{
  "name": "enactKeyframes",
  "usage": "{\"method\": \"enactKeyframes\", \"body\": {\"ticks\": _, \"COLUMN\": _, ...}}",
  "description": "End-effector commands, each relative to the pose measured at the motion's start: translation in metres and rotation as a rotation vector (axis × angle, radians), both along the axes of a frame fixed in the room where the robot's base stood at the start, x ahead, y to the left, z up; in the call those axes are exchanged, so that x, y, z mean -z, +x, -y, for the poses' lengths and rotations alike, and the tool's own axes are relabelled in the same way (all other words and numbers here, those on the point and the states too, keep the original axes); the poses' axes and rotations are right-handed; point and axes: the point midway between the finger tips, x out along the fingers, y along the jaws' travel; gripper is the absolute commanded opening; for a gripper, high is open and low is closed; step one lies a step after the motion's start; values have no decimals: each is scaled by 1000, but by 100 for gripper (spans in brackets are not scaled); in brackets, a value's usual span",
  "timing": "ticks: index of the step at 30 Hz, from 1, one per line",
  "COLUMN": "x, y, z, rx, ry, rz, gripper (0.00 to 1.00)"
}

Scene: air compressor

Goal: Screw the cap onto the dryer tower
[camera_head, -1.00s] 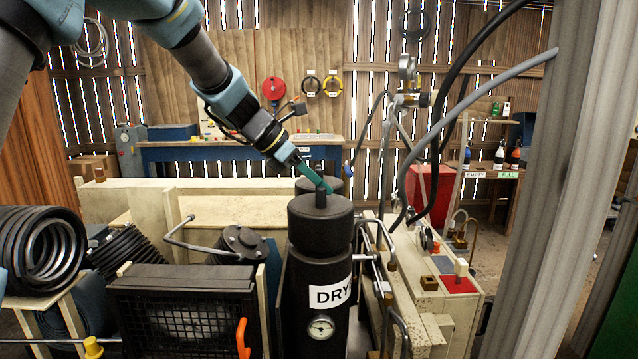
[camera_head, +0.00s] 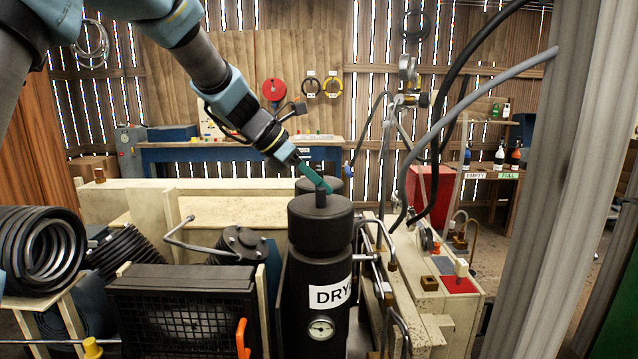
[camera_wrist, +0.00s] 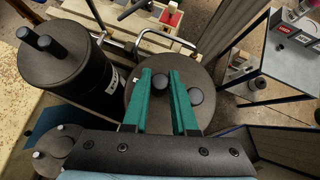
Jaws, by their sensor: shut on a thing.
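The dryer tower (camera_head: 303,275) is a black upright cylinder with a white "DRY…" label and a gauge. Its wide dark cap (camera_head: 319,228) sits on top, level as far as I can see; the thread is hidden. The cap also shows under my fingers in the wrist view (camera_wrist: 211,72), with two upright pegs. My gripper (camera_head: 326,187), with green fingers, comes down from the upper left to the cap's top. In the wrist view my gripper (camera_wrist: 160,80) is shut on one peg (camera_wrist: 160,83) between its fingers. The other peg (camera_wrist: 195,96) stands outside the right finger.
A second dark cylinder with two pegs (camera_wrist: 63,65) stands close by in the wrist view. Metal pipes (camera_head: 372,245) run along the tower's right side. A black grille box (camera_head: 185,310) stands at left, and hoses (camera_head: 475,110) hang at right.

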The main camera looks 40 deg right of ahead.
Motion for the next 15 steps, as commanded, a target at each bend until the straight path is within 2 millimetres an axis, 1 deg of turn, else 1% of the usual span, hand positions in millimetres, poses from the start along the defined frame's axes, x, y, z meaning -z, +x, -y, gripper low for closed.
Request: {"method": "enactKeyframes", "body": {"ticks": 15, "x": 11, "y": 0, "z": 0, "rx": 0, "ry": -1, "rz": 1, "gripper": 0}}
